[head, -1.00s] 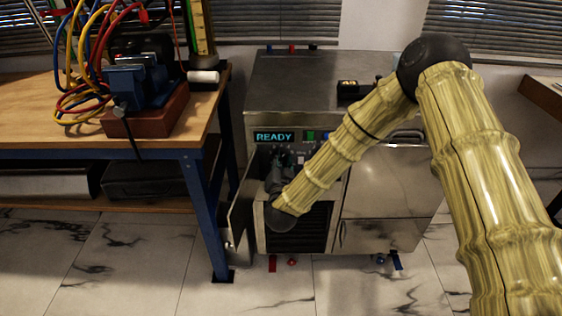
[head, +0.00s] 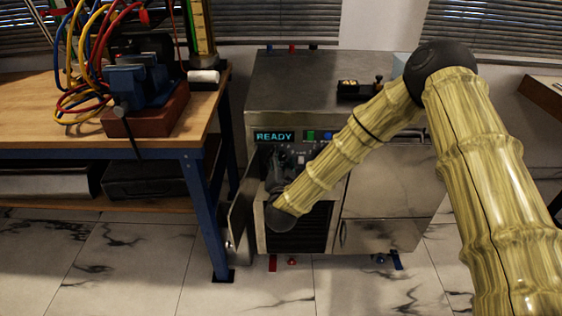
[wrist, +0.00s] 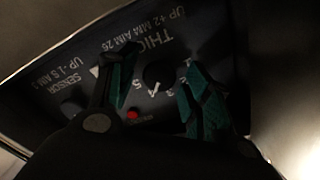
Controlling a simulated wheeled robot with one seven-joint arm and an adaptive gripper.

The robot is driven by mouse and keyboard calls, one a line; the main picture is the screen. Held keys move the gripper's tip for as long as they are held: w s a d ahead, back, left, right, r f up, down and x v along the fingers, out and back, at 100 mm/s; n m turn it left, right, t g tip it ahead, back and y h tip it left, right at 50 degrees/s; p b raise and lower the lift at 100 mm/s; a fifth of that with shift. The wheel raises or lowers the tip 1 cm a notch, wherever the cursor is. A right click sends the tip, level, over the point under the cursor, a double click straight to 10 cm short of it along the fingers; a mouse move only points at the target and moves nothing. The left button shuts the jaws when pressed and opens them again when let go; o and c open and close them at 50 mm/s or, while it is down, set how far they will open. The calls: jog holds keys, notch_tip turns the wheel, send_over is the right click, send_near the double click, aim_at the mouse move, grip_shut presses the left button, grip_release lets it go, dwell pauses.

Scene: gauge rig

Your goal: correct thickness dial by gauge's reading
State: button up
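The thickness dial (wrist: 157,73) is a dark round knob with a white pointer mark and numbers around it, on a black panel in the wrist view. The panel lettering is upside down there and partly covered. My gripper (wrist: 158,62) is open, its two teal-padded fingers on either side of the dial in the picture; contact with it cannot be told. In the head view my gripper (head: 284,158) is in front of the machine's control panel, below the lit READY display (head: 274,136), and hides the dial. A small black gauge-like device (head: 356,89) sits on the machine top; its reading is illegible.
A red light (wrist: 133,115) shows on the panel. An open metal door (head: 241,208) stands left of my gripper. The wooden workbench (head: 40,95), with cables and a blue vise (head: 140,83), is at the left. The metal machine (head: 290,75) has a largely bare top.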

jog(key=shift+s, duration=0.1)
jog(key=s, duration=1.1)
jog(key=shift+s, duration=0.4)
jog(key=s+d+f+n+g+y, duration=0.1)
jog(key=s+d+f+n+g, duration=0.25)
jog(key=s+f, duration=0.5)
jog(key=s+d+f+n+g+y, duration=0.15)
jog(key=s+d+f+g, duration=0.3)
jog(key=f, duration=0.75)
jog(key=s+d+f+n+g+h, duration=0.1)
jog(key=s+d+f+g, duration=0.35)
jog(key=s, duration=0.45)
jog(key=s+d+f+n+g+h, duration=0.1)
jog(key=s+d+f+g, duration=0.3)
jog(key=s, duration=0.5)
jog(key=s+d+g, duration=0.2)
jog(key=s+d, duration=0.5)
jog(key=s, duration=0.2)
notch_tip(320, 180, up, 21)
jog(key=p, duration=2.1)
jog(key=shift+w+a+f+n, duration=0.2)
jog(key=shift+w+a+n, duration=0.1)
